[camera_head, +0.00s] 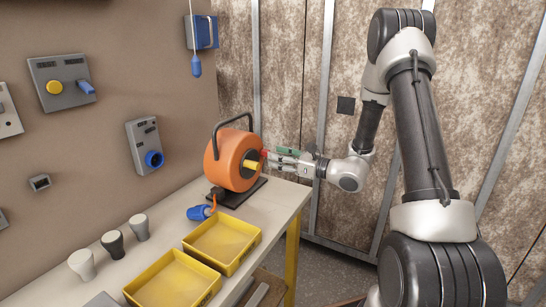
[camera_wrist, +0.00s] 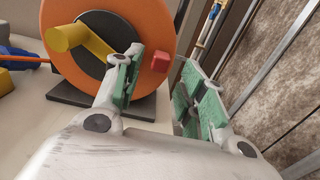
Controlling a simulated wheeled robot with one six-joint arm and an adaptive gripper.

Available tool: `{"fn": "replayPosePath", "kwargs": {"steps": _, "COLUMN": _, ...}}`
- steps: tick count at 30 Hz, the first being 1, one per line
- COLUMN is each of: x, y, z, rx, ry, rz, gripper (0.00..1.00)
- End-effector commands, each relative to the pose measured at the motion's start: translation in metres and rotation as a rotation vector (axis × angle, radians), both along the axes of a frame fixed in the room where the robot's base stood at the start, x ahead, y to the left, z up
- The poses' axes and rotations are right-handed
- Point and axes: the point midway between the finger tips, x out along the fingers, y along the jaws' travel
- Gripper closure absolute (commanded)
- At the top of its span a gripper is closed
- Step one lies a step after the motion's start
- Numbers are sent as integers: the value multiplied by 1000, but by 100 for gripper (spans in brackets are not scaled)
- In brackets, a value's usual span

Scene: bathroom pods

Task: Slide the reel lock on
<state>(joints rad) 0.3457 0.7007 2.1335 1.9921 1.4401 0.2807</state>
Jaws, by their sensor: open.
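An orange cable reel (camera_head: 227,160) with a black hub stands on a black base on the bench. It fills the upper left of the wrist view (camera_wrist: 155,22). A yellow crank handle (camera_wrist: 68,37) sticks out of its face. A small red block (camera_wrist: 160,62), which looks like the reel lock, sits on the face near the right rim. It also shows small in the head view (camera_head: 263,153). My gripper (camera_wrist: 163,75) is open, with its green-padded fingers to the left and right of the red block in the picture. I cannot tell whether either finger touches it.
A blue plug (camera_head: 199,212) on an orange cable lies before the reel. Switch panels (camera_head: 63,82) line the left wall. A panelled wall (camera_head: 290,70) is behind my arm.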

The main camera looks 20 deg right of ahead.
Motion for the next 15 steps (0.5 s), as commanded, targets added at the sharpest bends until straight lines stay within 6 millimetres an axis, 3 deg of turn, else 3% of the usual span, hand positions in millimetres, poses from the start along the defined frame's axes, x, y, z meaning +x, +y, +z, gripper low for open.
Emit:
{"fn": "replayPosePath", "kwargs": {"steps": 9, "x": -48, "y": -50, "z": 0, "rx": 0, "ry": 0, "rz": -4, "gripper": 59}}
{"fn": "replayPosePath", "kwargs": {"steps": 15, "x": -64, "y": -64, "z": 0, "rx": -1, "ry": 1, "rz": -2, "gripper": 59}}
